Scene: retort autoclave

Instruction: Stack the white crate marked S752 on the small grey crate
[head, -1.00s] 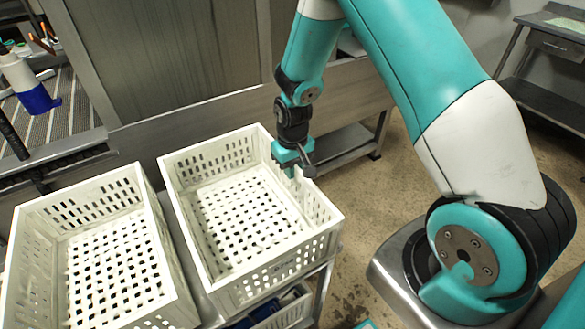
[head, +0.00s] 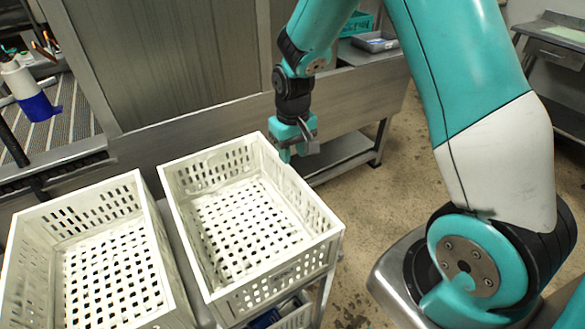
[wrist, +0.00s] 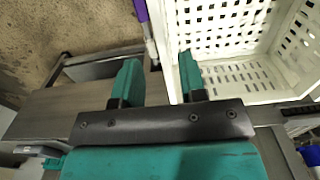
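Two white perforated crates stand side by side, a left one (head: 38,228) and a right one (head: 330,240). Both look empty inside, and no S752 mark is legible on either. My gripper (head: 296,152) is by the far right corner of the right crate. In the wrist view my gripper (wrist: 157,76) is open, fingers apart and empty. A white crate's wall (wrist: 166,45) shows beyond the gap between the fingers; I cannot tell its distance. A small grey tray-like container (head: 375,41) sits on the bench behind; I cannot tell whether it is the small grey crate.
A metal frame below the right crate holds another light-coloured crate (head: 292,318), partly hidden. A teal crate (head: 357,22) is on the back bench. A white-and-blue bottle (head: 30,92) stands at the upper left. Bare floor (head: 400,170) lies right of the crates.

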